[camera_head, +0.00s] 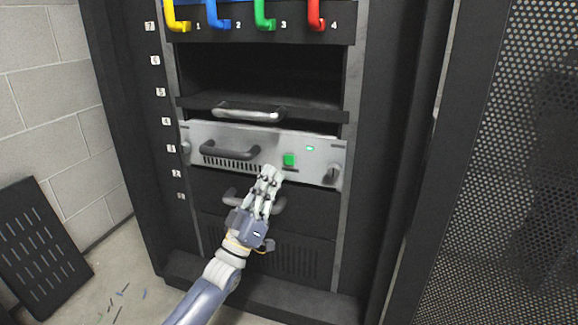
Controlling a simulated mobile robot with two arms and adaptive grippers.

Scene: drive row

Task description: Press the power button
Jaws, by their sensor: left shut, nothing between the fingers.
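I cannot tell whether the fingertips touch the unit's face. My right gripper is not in view.
The unit sits in a black rack with a handled shelf (250,112) above and a dark unit (312,216) below. Coloured handles, such as the red one (316,14), line the top. A perforated door (510,190) stands open at right. A slotted black panel (40,250) leans at left.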

